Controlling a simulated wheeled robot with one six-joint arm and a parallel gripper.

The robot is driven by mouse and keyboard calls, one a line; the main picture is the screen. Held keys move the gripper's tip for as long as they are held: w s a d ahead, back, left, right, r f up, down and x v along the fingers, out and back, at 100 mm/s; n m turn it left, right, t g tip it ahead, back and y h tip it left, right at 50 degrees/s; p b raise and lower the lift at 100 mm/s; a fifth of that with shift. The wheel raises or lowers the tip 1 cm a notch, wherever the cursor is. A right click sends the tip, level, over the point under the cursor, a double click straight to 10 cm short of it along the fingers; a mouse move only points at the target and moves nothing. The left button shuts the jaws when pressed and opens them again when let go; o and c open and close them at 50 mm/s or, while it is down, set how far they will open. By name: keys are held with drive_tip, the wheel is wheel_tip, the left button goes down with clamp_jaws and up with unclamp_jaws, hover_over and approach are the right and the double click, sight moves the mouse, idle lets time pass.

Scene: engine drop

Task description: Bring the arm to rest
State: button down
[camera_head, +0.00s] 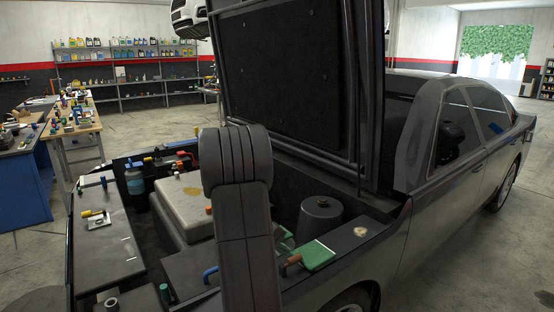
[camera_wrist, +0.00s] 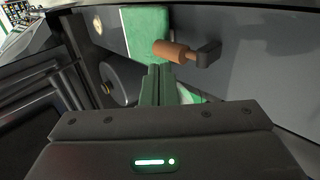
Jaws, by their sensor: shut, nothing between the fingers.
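My gripper (camera_wrist: 157,72) is shut and empty in the wrist view, its two fingers together. It points toward a green cloth (camera_wrist: 147,38) lying on the grey ledge of the car's engine bay. A tool with a brown handle (camera_wrist: 169,50) and a dark end lies beside the fingertips; I cannot tell whether they touch it. In the head view my arm (camera_head: 240,200) stands in front of the engine bay and mostly hides the gripper. The green cloth (camera_head: 319,257) and the brown handle (camera_head: 293,261) show just right of the arm.
The raised hood (camera_head: 285,80) stands close behind my arm. A workbench with tools (camera_head: 72,127) is at the left. Open floor lies beyond the car.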

drive_tip(key=shift+s+a+f+t+h+b, duration=0.15)
drive_tip(key=shift+s+a+t+h+b, duration=0.3)
drive_tip(key=shift+a+t+h+b, duration=0.4)
drive_tip(key=shift+s+a+f+t+h+b, duration=0.15)
drive_tip(key=shift+s+a+t+h+b, duration=0.35)
drive_tip(key=shift+h, duration=0.55)
drive_tip(key=shift+w+d, duration=0.1)
drive_tip(key=shift+d+r, duration=0.1)
